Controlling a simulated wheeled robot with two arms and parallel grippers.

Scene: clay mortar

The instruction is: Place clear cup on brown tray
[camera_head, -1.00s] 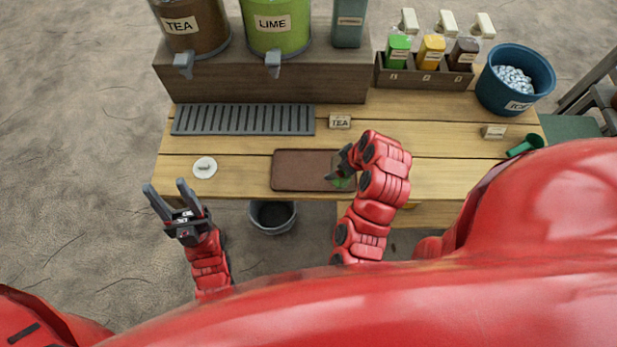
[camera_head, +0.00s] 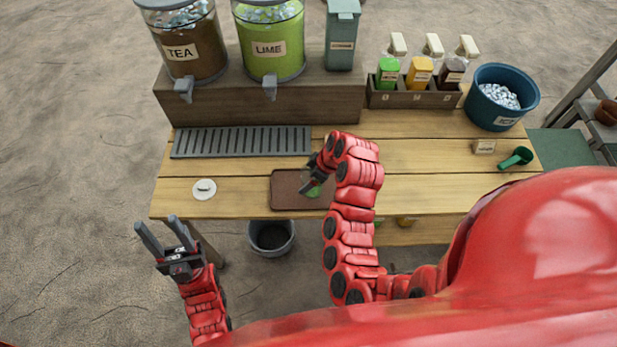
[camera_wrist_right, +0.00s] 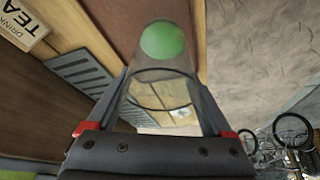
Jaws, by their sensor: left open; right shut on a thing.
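The clear cup (camera_wrist_right: 160,85) is in my right gripper (camera_head: 309,184), with its walls between the two fingers in the right wrist view. A green patch (camera_wrist_right: 162,40) shows at the cup's far end. In the head view the cup is mostly hidden by the gripper, and only a bit of green shows. The brown tray (camera_head: 287,190) lies flat near the table's front edge. My right gripper and the cup are over its right part. I cannot tell whether the cup touches the tray. My left gripper (camera_head: 156,222) is open and empty, off the table's front left corner.
A white round disc (camera_head: 204,189) lies left of the tray. A grey slotted drip grate (camera_head: 240,142) is behind it, below the tea (camera_head: 185,52) and lime (camera_head: 268,48) dispensers. A blue ice bucket (camera_head: 490,108) and green scoop (camera_head: 516,158) stand right. A grey bin (camera_head: 271,237) is below the front edge.

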